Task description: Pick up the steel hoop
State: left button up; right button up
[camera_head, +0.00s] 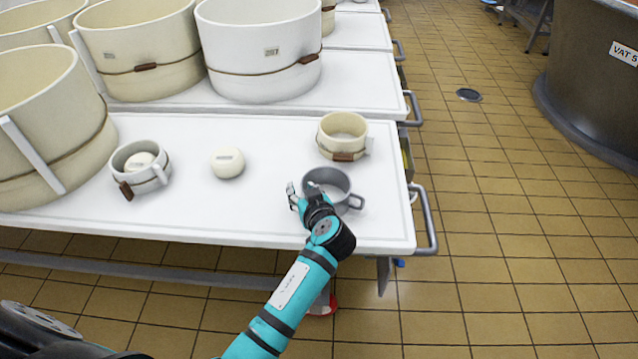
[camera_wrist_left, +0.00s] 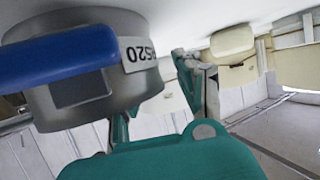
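The steel hoop (camera_head: 327,178) is a grey metal ring with a loop handle on its right side, standing on the white table near its front right corner. My left gripper (camera_head: 303,190) is at the hoop's near left rim. Its fingers look spread apart, and it hides part of the hoop's near wall. I cannot tell whether a finger touches the hoop. In the left wrist view the grey hoop (camera_wrist_left: 142,88) fills the upper left, with a printed label and a blue bar across it. My left fingers (camera_wrist_left: 155,105) show apart beside it. My right gripper is not in view.
A cream hoop (camera_head: 343,145) stands just behind the steel hoop. Large tubs (camera_head: 258,48) stand behind. The table's right edge has a grey rail (camera_head: 427,215).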

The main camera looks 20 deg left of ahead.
pick_arm(q)
jog(key=shift+w+f, duration=0.1)
jog(key=shift+w, duration=0.1)
jog(key=shift+s+d, duration=0.1)
jog(key=shift+c, duration=0.6)
grip_shut()
